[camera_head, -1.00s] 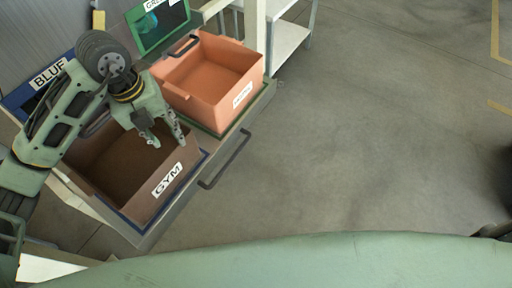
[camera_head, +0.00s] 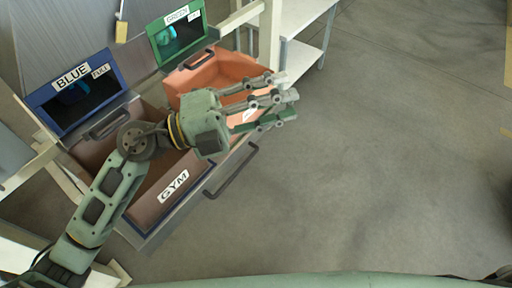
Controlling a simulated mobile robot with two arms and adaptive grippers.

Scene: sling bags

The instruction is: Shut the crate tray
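The crate tray (camera_head: 158,232) is pulled out from under the slotted panels, with a dark bar handle (camera_head: 234,174) on its front edge. A brown crate labelled GYM (camera_head: 152,205) stands on it, and an orange crate (camera_head: 190,79) stands behind it. My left gripper (camera_head: 283,98) is open and empty, with its fingers pointing right. In the picture it overlaps the orange crate's front and the tray edge, above the handle's far end. I cannot tell if it touches them. The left arm hides part of both crates. My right gripper is not in view.
A blue-framed slot (camera_head: 110,93) labelled BLUE and FULL and a green-framed slot (camera_head: 168,52) labelled GREEN are behind the crates. A white shelf unit (camera_head: 300,57) stands at the top. The grey floor (camera_head: 400,160) right of the tray is clear.

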